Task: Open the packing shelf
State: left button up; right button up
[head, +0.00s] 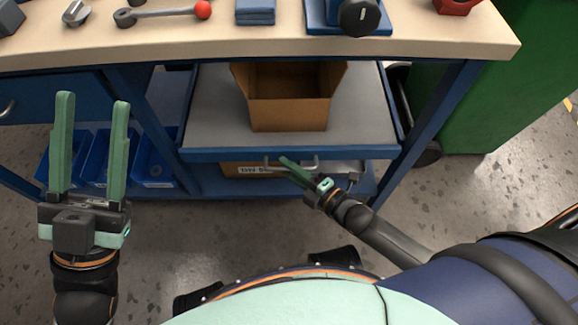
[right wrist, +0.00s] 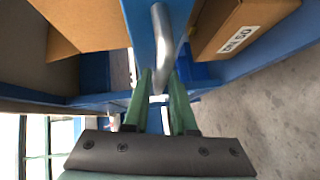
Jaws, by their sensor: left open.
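The packing shelf (head: 210,115) is a grey pull-out tray with a blue front, under the workbench. Its metal bar handle (head: 308,163) is on the front; the bar also shows in the right wrist view (right wrist: 162,40). My right gripper (head: 288,166) is at the left part of the handle. In the right wrist view its fingers (right wrist: 161,78) lie on either side of the bar's end; whether they press on it I cannot tell. My left gripper (head: 92,100) is open and empty, left of the shelf and away from it.
An open cardboard box (head: 290,112) stands on the shelf. A labelled box (head: 240,170) lies beneath it on the lower shelf. Blue bins (head: 95,160) are lower left. The bench top (head: 215,40) carries tools and valve parts. A green container (head: 490,100) stands right. The floor in front is free.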

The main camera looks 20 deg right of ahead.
grip_shut()
dwell(1.0)
